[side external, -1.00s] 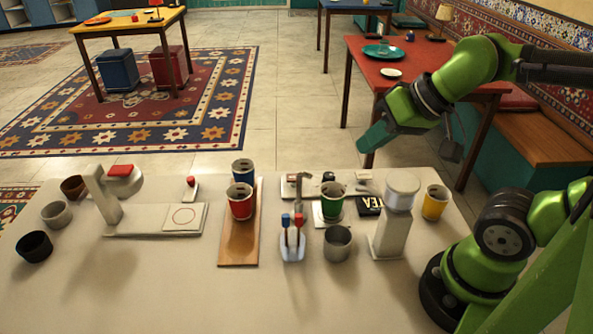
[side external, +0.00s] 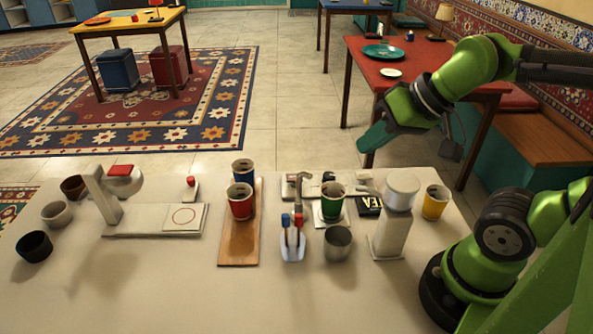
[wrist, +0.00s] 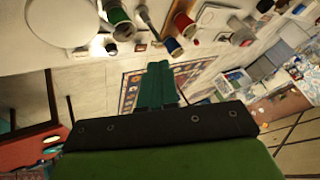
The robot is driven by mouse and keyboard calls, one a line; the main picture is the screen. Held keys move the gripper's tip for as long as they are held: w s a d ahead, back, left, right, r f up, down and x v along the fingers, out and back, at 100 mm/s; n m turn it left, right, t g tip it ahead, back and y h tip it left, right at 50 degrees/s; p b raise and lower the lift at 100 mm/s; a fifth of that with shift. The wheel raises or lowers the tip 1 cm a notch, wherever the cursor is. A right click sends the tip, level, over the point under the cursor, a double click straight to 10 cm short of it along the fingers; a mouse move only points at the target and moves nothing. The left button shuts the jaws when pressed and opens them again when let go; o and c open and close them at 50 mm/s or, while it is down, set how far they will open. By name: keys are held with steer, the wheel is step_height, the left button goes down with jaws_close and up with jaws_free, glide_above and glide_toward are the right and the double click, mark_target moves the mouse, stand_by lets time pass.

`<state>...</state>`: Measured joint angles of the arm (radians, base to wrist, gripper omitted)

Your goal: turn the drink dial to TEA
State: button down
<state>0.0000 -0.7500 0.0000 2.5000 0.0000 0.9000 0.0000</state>
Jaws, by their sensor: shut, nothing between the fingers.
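A dark plate with yellow letters ending in "EA" (side external: 368,205) lies on the white counter, partly hidden by a white post with a round cap (side external: 402,192). A dial with its pointer cannot be made out clearly. A low white panel with small dark and red parts (side external: 300,186) sits behind the green cup (side external: 332,203). My gripper (side external: 366,143) hangs above and beyond the counter's back edge, apart from everything. Its teal fingers are together and empty in the wrist view (wrist: 158,72).
A red cup (side external: 240,203) and a blue cup (side external: 243,170) stand on a wooden board (side external: 238,245). A yellow cup (side external: 435,203), a metal cup (side external: 338,243) and a red-and-blue lever stand (side external: 292,248) are nearby. The front of the counter is clear.

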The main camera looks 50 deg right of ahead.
steer(key=c, duration=1.5)
jaws_free()
steer(key=shift+d+f, duration=0.15)
steer(key=shift+f, duration=0.1)
steer(key=o, duration=0.8)
steer(key=w+d+g, duration=0.1)
steer(key=w, duration=0.1)
steer(key=w+d+f+g, duration=0.1)
steer(key=w, duration=0.1)
steer(key=w+d+f+g+h, duration=0.1)
steer(key=w+d, duration=0.1)
steer(key=w, duration=0.1)
steer(key=shift+f, duration=0.25)
steer(key=n+g+h, duration=0.1)
steer(key=n+g, duration=0.3)
steer(key=n, duration=0.5)
glide_above(329, 174)
step_height(329, 174, down, 4)
step_height(329, 174, down, 16)
steer(key=shift+s+f, duration=0.1)
steer(key=shift+m, duration=0.3)
steer(key=c, duration=1)
